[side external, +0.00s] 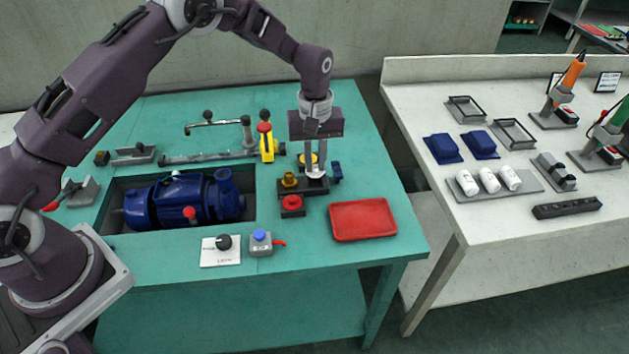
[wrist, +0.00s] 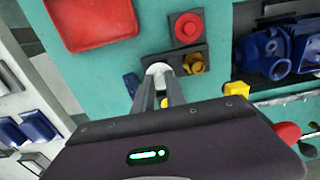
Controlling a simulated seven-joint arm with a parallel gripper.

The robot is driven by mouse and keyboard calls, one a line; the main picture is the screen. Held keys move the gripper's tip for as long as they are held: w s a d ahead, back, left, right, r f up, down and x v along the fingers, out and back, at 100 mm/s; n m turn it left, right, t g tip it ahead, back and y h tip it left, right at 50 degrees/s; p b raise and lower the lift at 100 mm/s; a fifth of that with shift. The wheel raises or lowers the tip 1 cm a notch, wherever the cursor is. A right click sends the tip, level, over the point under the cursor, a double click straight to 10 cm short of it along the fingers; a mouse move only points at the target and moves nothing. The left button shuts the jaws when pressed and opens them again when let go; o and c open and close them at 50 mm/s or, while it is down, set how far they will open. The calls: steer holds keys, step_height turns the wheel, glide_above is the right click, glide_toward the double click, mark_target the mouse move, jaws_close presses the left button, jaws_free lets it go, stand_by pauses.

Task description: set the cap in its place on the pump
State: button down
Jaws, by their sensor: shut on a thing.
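The dark blue pump (side external: 165,207) lies in a recess on the left of the green bench; part of it shows at the right of the wrist view (wrist: 268,50). My gripper (side external: 316,174) points down over a small dark rack (side external: 282,188), to the right of the pump. In the wrist view my gripper (wrist: 161,82) is shut on a pale rounded piece (wrist: 157,69), probably the cap. The fingers hide part of it. I cannot tell whether it touches the rack.
A yellow valve (side external: 267,145) stands behind left. An empty red tray (side external: 362,220) lies to the right.

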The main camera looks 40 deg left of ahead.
steer(key=shift+r, duration=1)
